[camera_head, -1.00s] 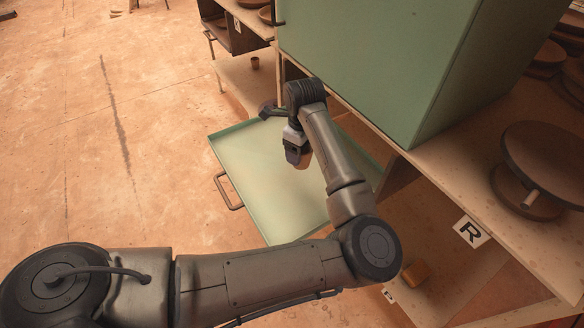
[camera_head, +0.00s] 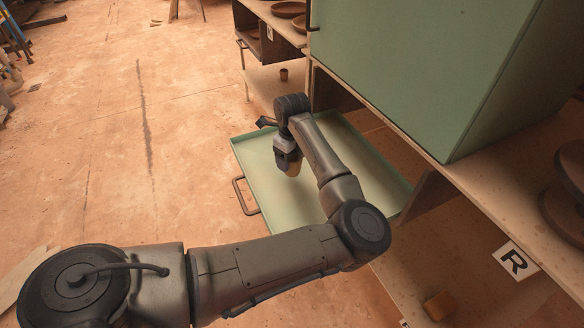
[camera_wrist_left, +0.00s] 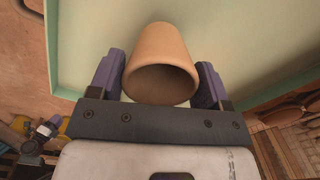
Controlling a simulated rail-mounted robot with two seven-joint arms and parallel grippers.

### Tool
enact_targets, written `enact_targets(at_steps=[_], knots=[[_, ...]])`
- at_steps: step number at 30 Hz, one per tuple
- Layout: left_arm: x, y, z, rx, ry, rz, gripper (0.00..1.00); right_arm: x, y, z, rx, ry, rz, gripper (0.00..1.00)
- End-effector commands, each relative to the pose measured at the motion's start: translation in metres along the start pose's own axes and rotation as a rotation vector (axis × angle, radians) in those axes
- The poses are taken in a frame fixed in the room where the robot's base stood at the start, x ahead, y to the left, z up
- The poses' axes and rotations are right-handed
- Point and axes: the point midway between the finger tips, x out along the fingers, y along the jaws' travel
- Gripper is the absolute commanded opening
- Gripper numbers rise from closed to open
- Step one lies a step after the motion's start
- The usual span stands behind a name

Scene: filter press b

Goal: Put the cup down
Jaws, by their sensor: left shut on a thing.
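A tan clay cup (camera_wrist_left: 160,58) is between the two purple fingers of my left gripper (camera_wrist_left: 160,80) in the left wrist view, its open rim toward the camera. My left gripper (camera_head: 287,163) is shut on it. In the head view only a small part of the cup (camera_head: 294,169) shows below the gripper. The gripper is over the pale green pulled-out tray (camera_head: 336,206). I cannot tell whether the cup touches the tray. My right gripper is not in view.
The tray has a low rim and a handle (camera_head: 244,196) on its left side. A large green cabinet (camera_head: 420,60) stands on the bench to the right. A small brown cup (camera_head: 284,74) stands on a lower shelf behind. An "R" label (camera_head: 515,262) marks the bench edge.

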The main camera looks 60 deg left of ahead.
Motion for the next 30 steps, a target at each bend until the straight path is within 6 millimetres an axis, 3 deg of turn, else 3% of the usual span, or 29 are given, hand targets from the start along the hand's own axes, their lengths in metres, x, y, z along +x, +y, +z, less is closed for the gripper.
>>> enact_targets(at_steps=[8, 23, 24, 30], knots=[[0.037, 0.0, 0.0, -0.001, -0.001, 0.001, 0.41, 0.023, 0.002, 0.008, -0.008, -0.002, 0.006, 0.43], [0.043, 0.0, 0.0, -0.001, 0.0, 0.0, 0.41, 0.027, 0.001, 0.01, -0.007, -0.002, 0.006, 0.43], [0.041, 0.0, 0.0, -0.001, 0.0, 0.001, 0.75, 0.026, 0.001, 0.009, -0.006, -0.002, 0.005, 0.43], [0.041, 0.0, 0.0, -0.001, 0.0, 0.001, 0.94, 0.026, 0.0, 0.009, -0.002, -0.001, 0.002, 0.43]])
